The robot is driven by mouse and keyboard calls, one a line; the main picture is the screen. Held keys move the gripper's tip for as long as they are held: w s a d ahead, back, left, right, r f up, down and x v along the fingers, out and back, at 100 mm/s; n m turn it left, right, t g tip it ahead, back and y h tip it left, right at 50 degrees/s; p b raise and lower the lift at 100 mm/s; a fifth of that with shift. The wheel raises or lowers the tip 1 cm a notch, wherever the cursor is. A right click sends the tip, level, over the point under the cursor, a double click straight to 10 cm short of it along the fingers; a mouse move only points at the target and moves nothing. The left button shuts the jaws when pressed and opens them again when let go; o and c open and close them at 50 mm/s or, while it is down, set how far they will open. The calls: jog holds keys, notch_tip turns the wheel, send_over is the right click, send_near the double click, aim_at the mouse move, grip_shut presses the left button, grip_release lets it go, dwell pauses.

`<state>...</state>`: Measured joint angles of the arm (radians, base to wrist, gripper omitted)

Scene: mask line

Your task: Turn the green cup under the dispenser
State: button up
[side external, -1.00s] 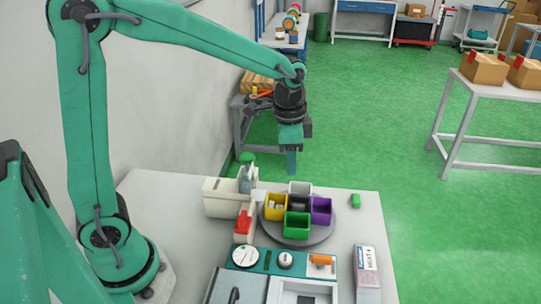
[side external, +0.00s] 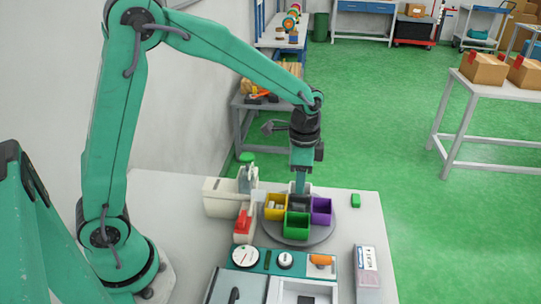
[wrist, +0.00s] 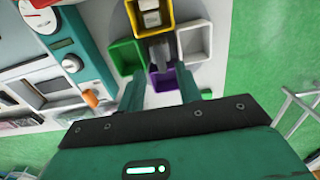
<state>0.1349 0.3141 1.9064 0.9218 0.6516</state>
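A grey round turntable (side external: 270,237) carries a yellow cup (side external: 275,206), a green cup (side external: 297,226), a purple cup (side external: 321,210) and a whitish cup mostly hidden behind my gripper (side external: 300,188). The green cup is at the front; the yellow one, with pale pieces inside, is on the left, nearest the beige dispenser (side external: 222,197). In the wrist view the green cup (wrist: 124,56) is at left and the purple cup (wrist: 162,80) lies between my fingers. My gripper's fingers are apart with nothing held, over the turntable's back part. I cannot tell whether they touch a cup.
A beige block with a red part (side external: 243,224) stands left of the turntable. A teal panel with dials (side external: 284,260) is in front. A box (side external: 366,268) and a small green object (side external: 355,200) are on the right. The table (side external: 350,222) right of the turntable is mostly clear.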

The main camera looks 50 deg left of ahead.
aim_at(299, 206)
jog(key=shift+f, duration=2.4)
grip_shut()
